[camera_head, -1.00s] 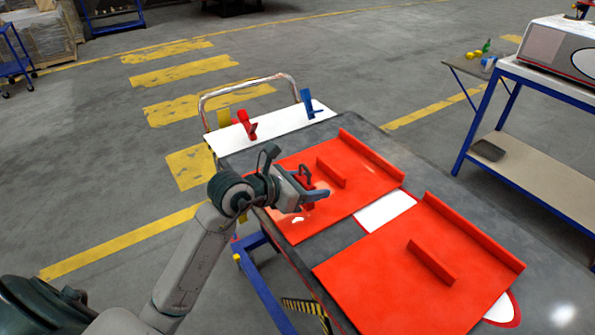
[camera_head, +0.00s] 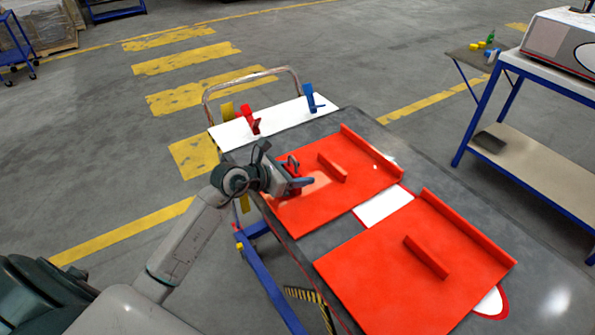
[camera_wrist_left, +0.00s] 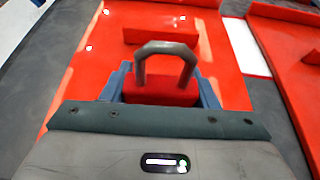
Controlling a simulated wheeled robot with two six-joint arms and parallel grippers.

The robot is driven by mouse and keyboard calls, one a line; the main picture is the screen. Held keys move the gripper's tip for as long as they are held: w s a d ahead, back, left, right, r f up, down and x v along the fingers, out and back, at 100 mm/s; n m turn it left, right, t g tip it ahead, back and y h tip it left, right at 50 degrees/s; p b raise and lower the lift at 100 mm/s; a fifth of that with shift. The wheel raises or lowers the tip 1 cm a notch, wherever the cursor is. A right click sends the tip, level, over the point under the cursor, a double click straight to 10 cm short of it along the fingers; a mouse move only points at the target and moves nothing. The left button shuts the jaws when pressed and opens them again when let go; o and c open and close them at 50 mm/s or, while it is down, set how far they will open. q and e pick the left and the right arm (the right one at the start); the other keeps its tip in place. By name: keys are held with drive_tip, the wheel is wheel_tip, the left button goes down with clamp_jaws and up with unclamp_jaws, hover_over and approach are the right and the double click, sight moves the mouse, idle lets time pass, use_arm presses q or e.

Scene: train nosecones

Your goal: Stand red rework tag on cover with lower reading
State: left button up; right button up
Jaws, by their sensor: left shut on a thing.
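Two flat red covers lie side by side on the dark cart top, the far one (camera_head: 360,197) and the near one (camera_head: 375,280). Each has a raised rib and a raised edge. My left gripper (camera_head: 298,184) is shut on a red block with a grey loop handle (camera_wrist_left: 166,60), over the left part of the far cover. The block's underside is hidden, so I cannot tell whether it touches the cover. The red tag (camera_head: 250,121) stands on the white board at the cart's far end. No reading is legible. My right gripper is not in view.
A blue tag (camera_head: 311,99) and a yellow tag (camera_head: 227,111) are at the white board (camera_head: 280,117). The cart's rail (camera_head: 250,78) rises behind it. A blue-framed bench (camera_head: 535,160) stands at the right. Dark cart top (camera_head: 480,200) is free right of the covers.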

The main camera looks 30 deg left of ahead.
use_arm(q)
drive_tip(key=shift+f, duration=0.15)
drive_tip(key=o, duration=1)
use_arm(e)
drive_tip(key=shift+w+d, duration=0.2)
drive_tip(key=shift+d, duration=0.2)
